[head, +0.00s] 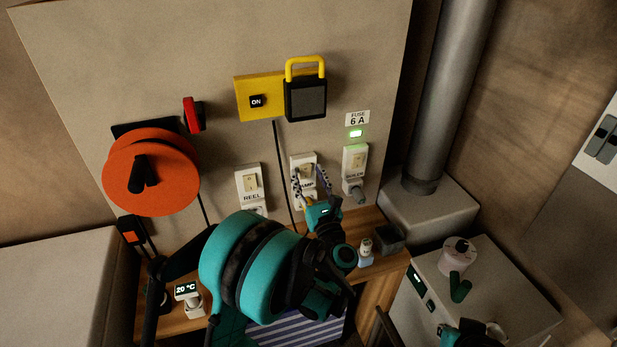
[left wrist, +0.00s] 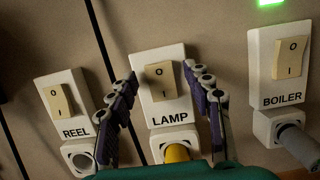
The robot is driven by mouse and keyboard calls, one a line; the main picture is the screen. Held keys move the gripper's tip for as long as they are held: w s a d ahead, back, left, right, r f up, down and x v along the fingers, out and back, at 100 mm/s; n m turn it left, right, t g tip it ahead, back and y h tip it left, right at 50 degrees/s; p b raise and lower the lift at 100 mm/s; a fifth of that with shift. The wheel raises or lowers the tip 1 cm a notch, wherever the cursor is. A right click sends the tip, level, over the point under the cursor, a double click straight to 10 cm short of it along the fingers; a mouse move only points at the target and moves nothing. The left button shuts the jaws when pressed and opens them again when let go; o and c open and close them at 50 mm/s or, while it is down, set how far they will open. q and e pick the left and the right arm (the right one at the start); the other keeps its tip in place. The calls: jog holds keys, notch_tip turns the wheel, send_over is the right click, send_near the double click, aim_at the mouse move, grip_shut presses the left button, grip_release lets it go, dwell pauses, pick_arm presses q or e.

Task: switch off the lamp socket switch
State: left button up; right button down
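The lamp socket switch (left wrist: 161,82) is a beige rocker marked O above and I below, on a white plate labelled LAMP. I cannot tell which way it is tipped. A yellow plug (left wrist: 177,152) sits in the socket beneath it. In the head view the lamp switch plate (head: 303,158) is partly behind my gripper. My left gripper (head: 312,175) is open, its two fingers apart on either side of the LAMP plate. In the left wrist view the gripper (left wrist: 159,78) holds nothing. A teal part at the bottom right seems to be my right gripper (head: 468,335), mostly cut off.
The REEL switch (left wrist: 61,102) is to the left and the BOILER switch (left wrist: 291,58), with a grey plug, to the right. A yellow plate with a padlock (head: 305,98) is above. An orange reel (head: 152,172) hangs left. Small items stand on the wooden shelf (head: 372,217) below.

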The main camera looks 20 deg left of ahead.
pick_arm(q)
jog(key=v, duration=0.7)
jog(key=shift+s+d, duration=0.15)
jog(key=shift+s, duration=0.05)
dwell(0.3)
jog(key=d+r+m+t+h, duration=0.1)
jog(key=d+r+m+h, duration=0.5)
jog(key=m, duration=0.7)
jog(key=d+r+m+t+h, duration=0.1)
jog(key=d+r+m+h, duration=0.15)
jog(key=m+h, duration=0.75)
jog(key=s+a+f+m+g+y, duration=0.2)
jog(key=s+a+f+m+g, duration=0.3)
jog(key=s+f+m, duration=0.3)
jog(key=s+a+f+m+g+y, duration=0.2)
jog(key=s+a+f+m+g, duration=0.3)
jog(key=s+m, duration=0.6)
jog(key=s+f+g, duration=0.2)
jog(key=s, duration=0.2)
jog(key=shift+a+f+m, duration=0.4)
jog(key=shift+c, duration=0.3)
